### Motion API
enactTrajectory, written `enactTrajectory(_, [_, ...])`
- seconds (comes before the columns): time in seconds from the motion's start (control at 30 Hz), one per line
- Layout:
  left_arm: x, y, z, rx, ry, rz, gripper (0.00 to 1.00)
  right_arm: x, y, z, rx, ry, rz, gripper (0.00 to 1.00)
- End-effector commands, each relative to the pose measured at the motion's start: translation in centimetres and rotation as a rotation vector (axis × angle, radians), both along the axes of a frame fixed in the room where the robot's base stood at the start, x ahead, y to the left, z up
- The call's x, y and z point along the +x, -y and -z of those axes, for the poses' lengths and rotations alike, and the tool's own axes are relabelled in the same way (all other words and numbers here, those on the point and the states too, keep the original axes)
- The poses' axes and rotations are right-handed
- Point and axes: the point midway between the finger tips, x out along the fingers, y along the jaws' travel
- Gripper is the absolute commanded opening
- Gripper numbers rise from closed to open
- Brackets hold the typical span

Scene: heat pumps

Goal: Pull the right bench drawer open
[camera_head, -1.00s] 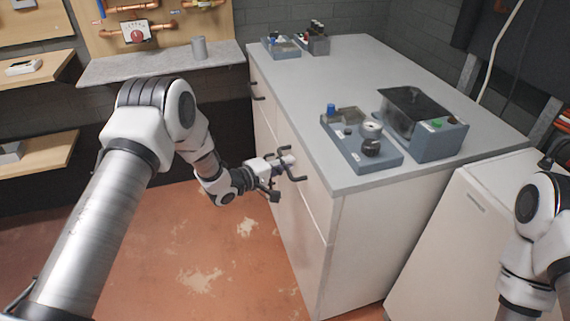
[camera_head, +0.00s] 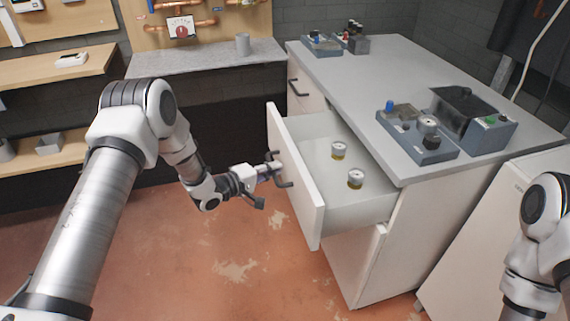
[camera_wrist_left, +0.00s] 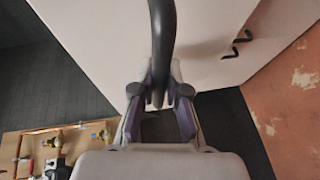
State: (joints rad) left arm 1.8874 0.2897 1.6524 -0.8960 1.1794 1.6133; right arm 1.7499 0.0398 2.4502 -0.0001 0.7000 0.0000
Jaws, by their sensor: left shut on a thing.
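The right bench drawer (camera_head: 297,177) stands well open from the grey-topped bench (camera_head: 400,100). In the left wrist view the handle (camera_wrist_left: 162,40) runs down between the fingertips of my left gripper (camera_wrist_left: 160,95). My right arm shows at the right edge, but its gripper is out of view.
The left bench drawer, with a dark handle (camera_head: 298,88), is closed. Blue-grey devices (camera_head: 418,133) stand on the bench top. A white cabinet (camera_head: 470,215) stands at the right. The reddish floor (camera_head: 230,265) is clear before the drawer.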

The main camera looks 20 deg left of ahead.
Motion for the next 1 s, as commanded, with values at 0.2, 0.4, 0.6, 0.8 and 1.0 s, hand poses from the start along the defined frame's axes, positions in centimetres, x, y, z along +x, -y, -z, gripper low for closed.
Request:
enactTrajectory(0.2, [-3.0, -4.3, -0.2, -0.002, -0.006, -0.003, 0.00, 0.0, 0.0, -1.7, 0.000, 0.001, 0.000, 0.40])
enactTrajectory(0.4, [-4.9, -7.1, -0.1, -0.001, -0.004, -0.002, 0.00, 0.0, 0.0, -2.5, 0.000, 0.001, 0.000, 0.40])
enactTrajectory(0.6, [-5.8, -8.4, 0.1, 0.001, -0.003, 0.002, 0.00, 0.0, 0.0, -2.9, 0.000, 0.001, 0.000, 0.40])
enactTrajectory(0.8, [-6.1, -8.8, 0.1, 0.001, -0.003, 0.002, 0.00, 0.0, 0.0, -2.9, 0.000, 0.000, 0.000, 0.40])
enactTrajectory(1.0, [-6.1, -8.8, 0.2, 0.001, -0.003, 0.002, 0.00, 0.0, 0.0, -2.9, 0.000, 0.000, 0.000, 0.40])
